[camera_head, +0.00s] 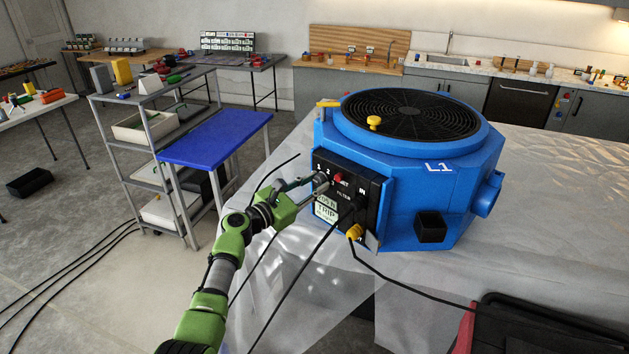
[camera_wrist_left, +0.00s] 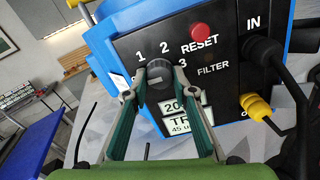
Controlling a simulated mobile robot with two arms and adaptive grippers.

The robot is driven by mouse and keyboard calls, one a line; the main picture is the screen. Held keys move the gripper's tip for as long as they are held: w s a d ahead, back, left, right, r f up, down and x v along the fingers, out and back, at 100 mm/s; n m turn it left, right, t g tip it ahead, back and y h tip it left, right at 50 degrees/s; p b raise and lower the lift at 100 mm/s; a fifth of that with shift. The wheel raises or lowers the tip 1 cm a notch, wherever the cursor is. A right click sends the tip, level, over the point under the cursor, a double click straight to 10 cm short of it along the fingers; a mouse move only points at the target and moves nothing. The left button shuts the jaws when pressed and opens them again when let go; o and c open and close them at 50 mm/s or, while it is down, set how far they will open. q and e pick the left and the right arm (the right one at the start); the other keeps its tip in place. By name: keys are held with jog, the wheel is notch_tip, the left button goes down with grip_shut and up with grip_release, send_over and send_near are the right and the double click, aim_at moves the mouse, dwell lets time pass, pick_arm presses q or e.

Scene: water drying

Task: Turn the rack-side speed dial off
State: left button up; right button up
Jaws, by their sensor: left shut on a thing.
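The blue drying machine (camera_head: 440,190), marked L1, stands on the sheet-covered surface. Its black control panel (camera_head: 372,190) faces my left arm. The dark round speed dial (camera_wrist_left: 158,74) sits on this panel below the printed numbers 1, 2 and 3. My left gripper (camera_head: 322,183) is at the panel with a finger on each side of the dial, shut on it; the fingers also show in the wrist view (camera_wrist_left: 158,82). The gripper hides most of the dial in the head view. I cannot tell which number the dial points to. My right gripper is not in view.
A red reset button (camera_wrist_left: 201,32) sits close right of the dial. A black cable plug (camera_wrist_left: 262,52) and yellow plug (camera_wrist_left: 255,106) stick out further right. A grey rack (camera_head: 150,145) and blue-topped table (camera_head: 215,138) stand left. Cables hang near my forearm.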

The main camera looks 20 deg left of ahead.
pick_arm(q)
jog(key=shift+f, duration=0.1)
dwell(0.3)
jog(key=o, duration=1.1)
jog(key=v, duration=1.2)
